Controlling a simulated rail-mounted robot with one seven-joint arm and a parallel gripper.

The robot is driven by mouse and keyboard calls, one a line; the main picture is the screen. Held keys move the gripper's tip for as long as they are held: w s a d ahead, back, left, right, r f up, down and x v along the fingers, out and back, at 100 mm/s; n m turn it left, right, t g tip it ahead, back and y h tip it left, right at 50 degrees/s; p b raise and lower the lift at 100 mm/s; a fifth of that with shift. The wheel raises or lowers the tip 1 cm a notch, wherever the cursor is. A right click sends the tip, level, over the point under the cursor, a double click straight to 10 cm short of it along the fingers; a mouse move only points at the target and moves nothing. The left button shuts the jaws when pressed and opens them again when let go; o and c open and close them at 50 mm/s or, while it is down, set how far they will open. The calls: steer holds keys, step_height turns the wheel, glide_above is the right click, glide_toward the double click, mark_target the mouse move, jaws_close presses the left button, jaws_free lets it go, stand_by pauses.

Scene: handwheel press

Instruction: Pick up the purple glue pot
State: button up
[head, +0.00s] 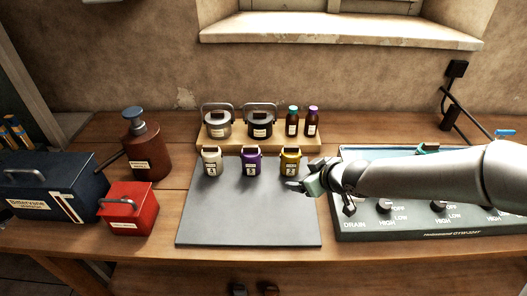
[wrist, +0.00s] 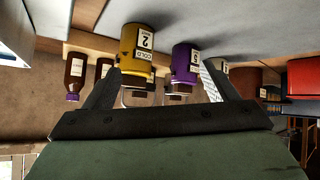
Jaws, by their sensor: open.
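The purple glue pot (head: 251,164) stands upright on the back part of the grey mat (head: 245,220), between a white pot (head: 211,163) and a yellow pot (head: 290,163). My gripper (head: 293,186) is at the mat's right side, in front of the yellow pot and to the right of the purple one. In the wrist view, which looks upside down, the purple pot (wrist: 183,63) and the yellow pot (wrist: 140,50) both show between my open fingers (wrist: 158,90). The white pot is partly hidden behind the right finger. Nothing is held.
A wooden stand (head: 258,139) behind the pots holds two lidded pots and two small bottles. A control panel (head: 400,228) lies right under my arm. At left are a red box (head: 131,211), a dark toolbox (head: 50,188) and a brown pump bottle (head: 146,157). The mat's front is clear.

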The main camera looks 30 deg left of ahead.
steer(key=s+a+r+g+y, duration=0.1)
steer(key=s+a+r+y, duration=0.15)
steer(key=a+y, duration=0.2)
glide_toward(253, 153)
steer(key=shift+n+g+h, duration=0.3)
steer(key=shift+h, duration=0.05)
steer(key=x, duration=0.5)
steer(key=shift+s+a+f, duration=0.1)
steer(key=shift+a+f, duration=0.05)
steer(key=shift+a, duration=0.1)
steer(key=shift+w+r+p+x, duration=0.1)
steer(key=shift+p+x, duration=0.1)
steer(key=shift+x, duration=0.8)
steer(key=shift+w+r+p+x, duration=0.1)
steer(key=shift+w+p+x, duration=0.1)
steer(key=shift+x, duration=0.75)
steer(key=shift+w+r+p+x, duration=0.1)
steer(key=shift+p+x, duration=0.1)
steer(key=shift+x, duration=0.8)
steer(key=shift+r, duration=0.1)
steer(key=c, duration=1.7)
